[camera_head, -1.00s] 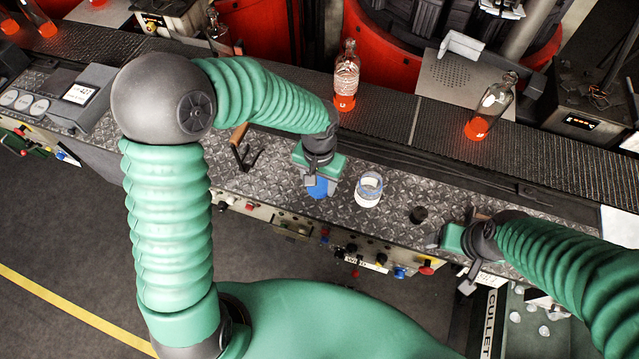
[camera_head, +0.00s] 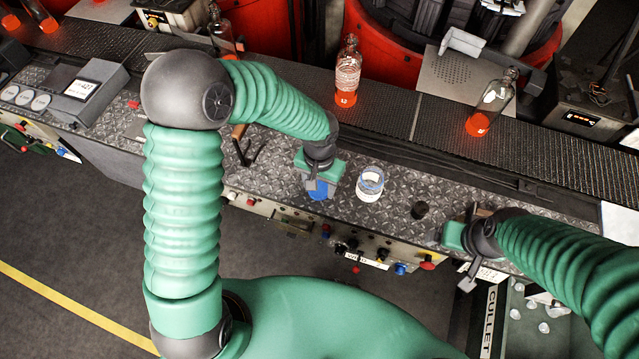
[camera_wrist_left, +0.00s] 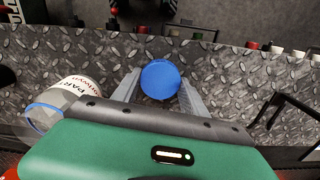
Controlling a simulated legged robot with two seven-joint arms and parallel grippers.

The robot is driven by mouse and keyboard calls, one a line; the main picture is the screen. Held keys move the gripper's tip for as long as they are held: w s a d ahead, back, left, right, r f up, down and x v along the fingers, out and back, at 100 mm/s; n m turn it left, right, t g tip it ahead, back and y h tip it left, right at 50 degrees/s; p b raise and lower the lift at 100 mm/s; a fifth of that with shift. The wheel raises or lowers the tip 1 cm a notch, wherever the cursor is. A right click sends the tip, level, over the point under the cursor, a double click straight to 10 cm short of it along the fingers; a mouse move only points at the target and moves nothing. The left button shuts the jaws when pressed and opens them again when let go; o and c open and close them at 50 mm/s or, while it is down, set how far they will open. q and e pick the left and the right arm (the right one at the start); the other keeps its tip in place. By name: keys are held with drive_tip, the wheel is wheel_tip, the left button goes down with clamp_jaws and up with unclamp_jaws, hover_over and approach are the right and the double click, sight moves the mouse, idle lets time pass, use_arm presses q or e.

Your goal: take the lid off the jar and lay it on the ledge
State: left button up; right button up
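The blue round lid (camera_head: 319,193) is low over the ledge (camera_head: 275,175), to the left of the jar. I cannot tell whether it touches the metal. My left gripper (camera_head: 319,187) points down with its fingers at the lid's two sides, shut on it; in the left wrist view the lid (camera_wrist_left: 160,79) sits between the fingertips (camera_wrist_left: 159,75). The glass jar (camera_head: 369,186) stands upright and uncovered on the ledge, with pale contents or label low down; the left wrist view shows its printed label (camera_wrist_left: 72,90).
A small dark knob (camera_head: 420,210) stands right of the jar. A dark tool with a wooden handle (camera_head: 241,147) lies left of my left gripper. Buttons line the ledge's front face. Behind runs a conveyor (camera_head: 400,116) with glowing bottles (camera_head: 347,75). Bare ledge lies between jar and knob.

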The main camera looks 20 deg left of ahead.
sight(320, 188)
use_arm(q)
drive_tip(key=o, duration=0.4)
drive_tip(key=shift+a, duration=0.1)
drive_tip(key=shift+a+f, duration=0.1)
drive_tip(key=shift+s+d, duration=0.15)
drive_tip(key=shift+d, duration=0.05)
wheel_tip(320, 188, up, 13)
drive_tip(key=s+a+f+t, duration=0.1)
drive_tip(key=s+a, duration=0.1)
drive_tip(key=s, duration=0.1)
drive_tip(key=s+a+f+n, duration=0.1)
drive_tip(key=s+a, duration=0.1)
drive_tip(key=s, duration=0.1)
drive_tip(key=s+a+f+t+p, duration=0.1)
drive_tip(key=s+a, duration=0.2)
drive_tip(key=shift+n+t, duration=0.3)
drive_tip(key=shift+n, duration=0.1)
